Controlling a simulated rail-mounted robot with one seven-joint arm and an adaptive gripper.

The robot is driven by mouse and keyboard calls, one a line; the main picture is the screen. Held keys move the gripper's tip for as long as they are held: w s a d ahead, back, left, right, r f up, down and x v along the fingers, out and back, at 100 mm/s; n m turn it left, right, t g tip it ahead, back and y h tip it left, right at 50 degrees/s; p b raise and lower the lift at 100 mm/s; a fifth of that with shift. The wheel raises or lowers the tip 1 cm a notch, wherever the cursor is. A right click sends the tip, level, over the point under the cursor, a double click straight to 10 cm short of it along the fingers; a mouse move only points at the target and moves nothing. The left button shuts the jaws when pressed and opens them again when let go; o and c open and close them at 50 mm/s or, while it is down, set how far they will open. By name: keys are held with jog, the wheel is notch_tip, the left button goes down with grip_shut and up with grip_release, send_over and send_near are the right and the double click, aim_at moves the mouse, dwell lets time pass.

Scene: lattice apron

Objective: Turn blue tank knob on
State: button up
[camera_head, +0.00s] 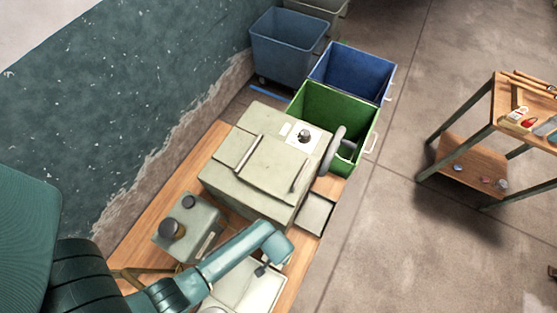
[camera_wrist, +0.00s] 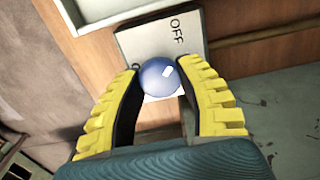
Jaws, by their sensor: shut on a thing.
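The blue knob (camera_wrist: 158,78) is a smooth round ball in front of a pale label plate (camera_wrist: 150,40) in the wrist view. The plate reads OFF at its upper right. A partly hidden letter shows at its lower left, beside the left finger. My gripper (camera_wrist: 160,71) has yellow ridged fingers, one on each side of the ball, and is shut on it. The fingers and palm hide what lies below the ball. In the head view my teal arm reaches over the bench, its end (camera_head: 264,268) pointing down; the knob cannot be made out there.
A grey-green machine (camera_head: 240,190) and a smaller box with dark round caps (camera_head: 186,222) stand by my arm. Blue (camera_head: 340,56) and green bins (camera_head: 312,97) stand beyond. A tool cart (camera_head: 470,150) is at the right, with open floor between.

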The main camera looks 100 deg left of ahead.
jog(key=shift+m, duration=0.3)
jog(key=m+p, duration=0.2)
jog(key=m, duration=0.2)
jog(key=m+p, duration=0.1)
jog(key=m, duration=0.3)
jog(key=shift+m, duration=0.4)
jog(key=m+p, duration=0.1)
jog(key=m, duration=0.3)
jog(key=shift+s+f+m+p, duration=0.1)
jog(key=shift+m+p, duration=0.4)
jog(key=shift+m, duration=1.8)
jog(key=o, duration=1.2)
